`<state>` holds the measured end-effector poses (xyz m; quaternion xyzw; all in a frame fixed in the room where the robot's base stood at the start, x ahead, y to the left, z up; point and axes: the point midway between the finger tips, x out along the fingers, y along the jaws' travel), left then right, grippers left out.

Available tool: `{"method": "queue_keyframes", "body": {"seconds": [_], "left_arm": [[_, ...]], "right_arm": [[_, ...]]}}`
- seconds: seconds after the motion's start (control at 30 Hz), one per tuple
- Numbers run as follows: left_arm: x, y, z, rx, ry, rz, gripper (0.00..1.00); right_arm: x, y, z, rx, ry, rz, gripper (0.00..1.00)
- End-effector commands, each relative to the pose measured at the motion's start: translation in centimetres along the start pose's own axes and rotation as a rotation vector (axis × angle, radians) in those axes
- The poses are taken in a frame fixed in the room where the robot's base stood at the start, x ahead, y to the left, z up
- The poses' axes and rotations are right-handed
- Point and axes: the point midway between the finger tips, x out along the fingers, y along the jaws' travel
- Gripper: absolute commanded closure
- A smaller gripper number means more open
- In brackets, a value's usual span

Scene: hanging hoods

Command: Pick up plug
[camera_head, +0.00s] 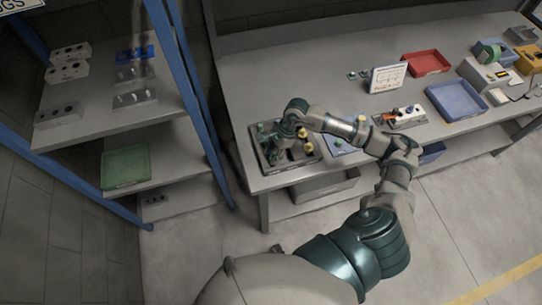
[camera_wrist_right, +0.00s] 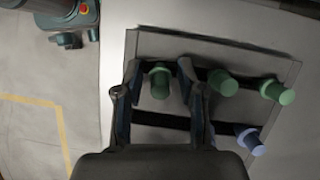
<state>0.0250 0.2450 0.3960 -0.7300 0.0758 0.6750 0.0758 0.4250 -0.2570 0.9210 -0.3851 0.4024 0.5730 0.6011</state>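A dark plug board (camera_head: 312,160) lies at the near left corner of the workbench. It bears upright plugs with green and yellow caps. My right gripper (camera_head: 278,152) reaches down over this board. In the right wrist view, my right gripper (camera_wrist_right: 158,75) is open, its two fingers on either side of a green plug (camera_wrist_right: 159,84), with a gap showing on each side. Two more green plugs, one nearer (camera_wrist_right: 222,84) and one farther right (camera_wrist_right: 279,91), and a bluish plug (camera_wrist_right: 250,142) stand to the right. The gripper body hides the board's lower part. My left gripper is not in view.
On the workbench (camera_head: 262,90), a blue mat (camera_head: 340,146) lies right of the board, with a switch box (camera_head: 408,118), a sign (camera_head: 388,78), a red tray (camera_head: 426,63) and a blue tray (camera_head: 456,101) beyond. A shelf rack (camera_head: 100,103) with socket blocks stands left.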

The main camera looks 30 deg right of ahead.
Motion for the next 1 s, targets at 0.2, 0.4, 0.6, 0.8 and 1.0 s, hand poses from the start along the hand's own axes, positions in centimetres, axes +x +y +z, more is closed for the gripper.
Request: {"method": "queue_keyframes", "body": {"seconds": [0.2,0.4,0.6,0.8,1.0], "left_arm": [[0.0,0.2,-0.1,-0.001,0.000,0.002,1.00],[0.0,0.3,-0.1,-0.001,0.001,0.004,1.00],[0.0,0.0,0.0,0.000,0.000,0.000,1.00],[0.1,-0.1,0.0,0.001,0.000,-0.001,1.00],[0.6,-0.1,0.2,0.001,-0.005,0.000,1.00]], "right_arm": [[0.0,0.0,0.0,0.002,0.004,0.000,0.91],[0.0,0.0,0.0,0.002,0.007,0.001,0.92],[0.0,0.0,0.0,0.001,0.004,0.001,0.95],[-0.5,0.0,0.3,-0.001,0.001,0.000,0.95],[-2.5,-0.1,1.2,-0.002,0.002,-0.003,0.95]]}}
